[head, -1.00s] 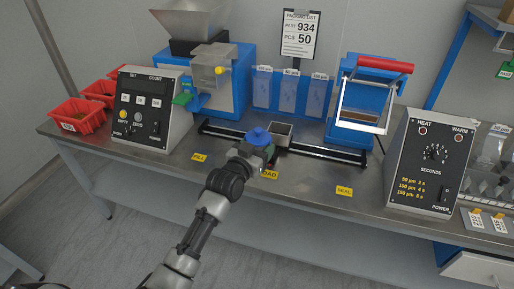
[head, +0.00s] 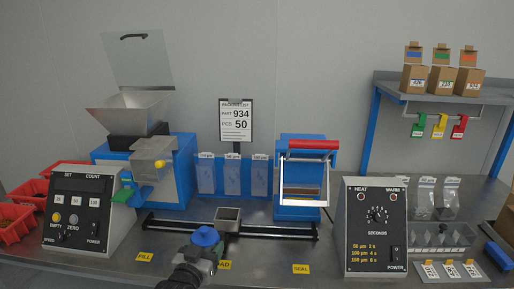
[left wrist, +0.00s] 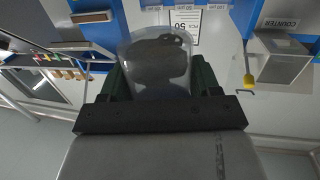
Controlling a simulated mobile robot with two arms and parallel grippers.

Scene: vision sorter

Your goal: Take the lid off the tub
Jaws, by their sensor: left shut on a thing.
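The lid is not visible in the wrist view. My right gripper is not in view.
A grey open box (head: 228,220) stands on the black rail just behind the lid. The blue feeder (head: 180,175) and its control box (head: 80,213) are left. The sealer (head: 303,207) and heat box (head: 375,228) are right. Bare bench lies around the SEAL label (head: 301,269).

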